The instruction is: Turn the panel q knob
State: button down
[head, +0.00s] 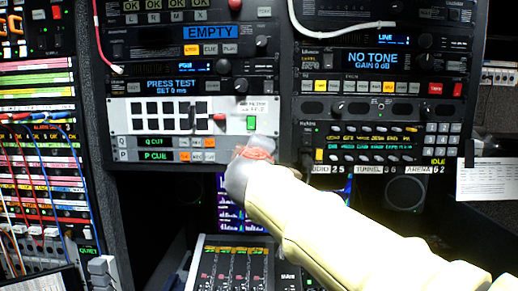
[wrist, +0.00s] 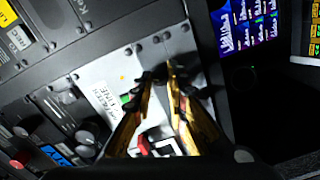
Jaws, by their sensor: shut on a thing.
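My gripper (head: 262,137) is at the right end of these rows and covers that end in the head view. The piece is the Q knob, mostly hidden by the fingers. Its turn angle cannot be read.
A NO TONE unit (head: 374,59) is to the right. A white cable (head: 340,29) hangs above. A fader desk (head: 231,265) stands below.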

jog(key=shift+f+n+p, duration=0.15)
jog(key=shift+n+p, duration=3.8)
jog(key=shift+n, duration=4.3)
jog(key=shift+f+n+p, duration=0.15)
jog(key=shift+n+p, duration=3.8)
jog(key=shift+n, duration=4.3)
jog(key=c, duration=1.8)
grip_release()
jog(key=shift+o, duration=0.3)
jog(key=shift+r, duration=0.15)
